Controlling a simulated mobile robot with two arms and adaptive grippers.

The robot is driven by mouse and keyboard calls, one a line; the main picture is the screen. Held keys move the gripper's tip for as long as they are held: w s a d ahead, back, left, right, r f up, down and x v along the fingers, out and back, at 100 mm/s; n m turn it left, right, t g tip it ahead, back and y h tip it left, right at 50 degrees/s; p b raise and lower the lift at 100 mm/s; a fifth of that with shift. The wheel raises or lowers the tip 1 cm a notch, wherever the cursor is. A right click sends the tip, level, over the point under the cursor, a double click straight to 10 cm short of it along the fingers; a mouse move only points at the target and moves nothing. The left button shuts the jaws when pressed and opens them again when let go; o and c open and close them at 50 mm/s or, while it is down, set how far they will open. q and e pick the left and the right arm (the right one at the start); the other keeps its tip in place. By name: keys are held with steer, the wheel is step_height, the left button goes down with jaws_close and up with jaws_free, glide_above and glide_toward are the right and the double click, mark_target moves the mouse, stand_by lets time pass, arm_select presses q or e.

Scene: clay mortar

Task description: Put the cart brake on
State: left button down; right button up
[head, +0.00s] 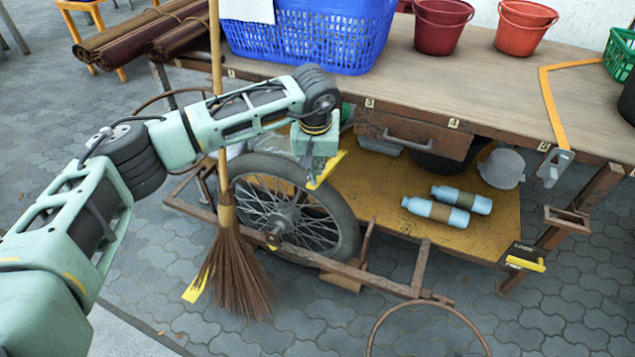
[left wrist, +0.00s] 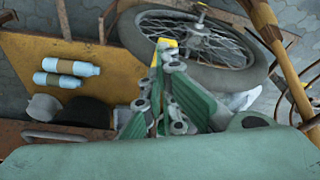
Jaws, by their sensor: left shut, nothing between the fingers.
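The cart is a wooden-topped table (head: 480,75) on a rusty metal frame with a spoked wheel (head: 345,225). A black and yellow pedal-like piece (head: 525,257) with small unreadable white lettering sits low at the right leg. It looks like the brake, but I cannot tell its state for certain. My left gripper (head: 320,172) is above the wheel's upper right side, left of and well apart from that piece. Its fingers are shut and empty, pointing down. In the left wrist view the gripper (left wrist: 165,58) shows closed fingers near the wheel (left wrist: 195,38). My right gripper is out of view.
A broom (head: 235,270) stands before the wheel, close to my left arm. Two blue bottles (head: 435,209) and a grey pot (head: 503,168) are on the yellow lower shelf (head: 370,190). A blue basket (head: 305,38) and red buckets (head: 442,25) stand on top. Paving at front right is mostly clear.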

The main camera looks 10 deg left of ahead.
mark_target(318, 179)
arm_select(q)
steer(key=shift+w+f, duration=0.1)
steer(key=shift+f, duration=0.5)
steer(key=shift+w+f+b, duration=0.1)
steer(key=shift+f+b, duration=0.5)
steer(key=shift+b, duration=0.1)
steer(key=shift+w+f, duration=0.2)
steer(key=shift+f, duration=0.25)
steer(key=shift+a, duration=0.1)
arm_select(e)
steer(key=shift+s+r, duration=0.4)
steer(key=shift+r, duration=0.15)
